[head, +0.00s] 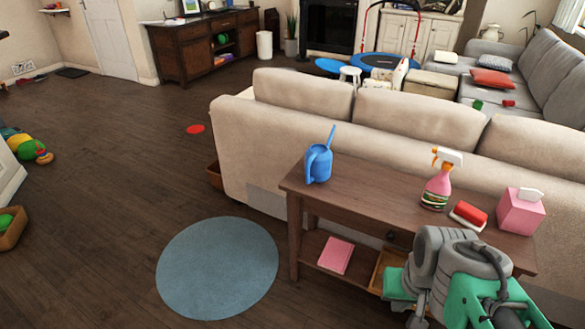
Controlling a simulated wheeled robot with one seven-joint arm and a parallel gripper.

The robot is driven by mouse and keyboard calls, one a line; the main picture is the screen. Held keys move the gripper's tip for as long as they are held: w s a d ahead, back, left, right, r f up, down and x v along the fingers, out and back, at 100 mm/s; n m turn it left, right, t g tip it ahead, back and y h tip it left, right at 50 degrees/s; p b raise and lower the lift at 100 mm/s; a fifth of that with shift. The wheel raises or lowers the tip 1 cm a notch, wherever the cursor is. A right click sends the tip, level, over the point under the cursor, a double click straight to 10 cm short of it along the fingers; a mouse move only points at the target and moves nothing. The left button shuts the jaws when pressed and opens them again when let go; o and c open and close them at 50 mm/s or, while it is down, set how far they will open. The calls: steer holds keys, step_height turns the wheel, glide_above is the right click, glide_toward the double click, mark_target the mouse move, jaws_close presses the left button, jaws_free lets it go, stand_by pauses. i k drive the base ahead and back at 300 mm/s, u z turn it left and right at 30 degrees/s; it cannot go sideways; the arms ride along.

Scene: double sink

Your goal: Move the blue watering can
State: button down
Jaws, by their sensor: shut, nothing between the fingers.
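The blue watering can (319,164) stands upright on the left end of the wooden console table (374,198), with its long spout pointing up and a little right. It is clear of the things at the table's right. My grey and green arm shows at the lower right, in front of the table's right part and well away from the can. I cannot make out the gripper's fingers in this view. Nothing touches the can except the tabletop.
On the table's right stand a pink spray bottle (440,183), a red and white item (468,215) and a pink tissue box (520,211). The beige sofa (300,140) backs the table. A round blue rug (217,268) lies on open floor at left.

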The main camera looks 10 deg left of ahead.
mark_target(318, 158)
steer(key=u, duration=0.7)
steer(key=i, duration=0.7)
steer(key=u, duration=0.85)
steer(key=i, duration=1.55)
steer(key=z, duration=0.55)
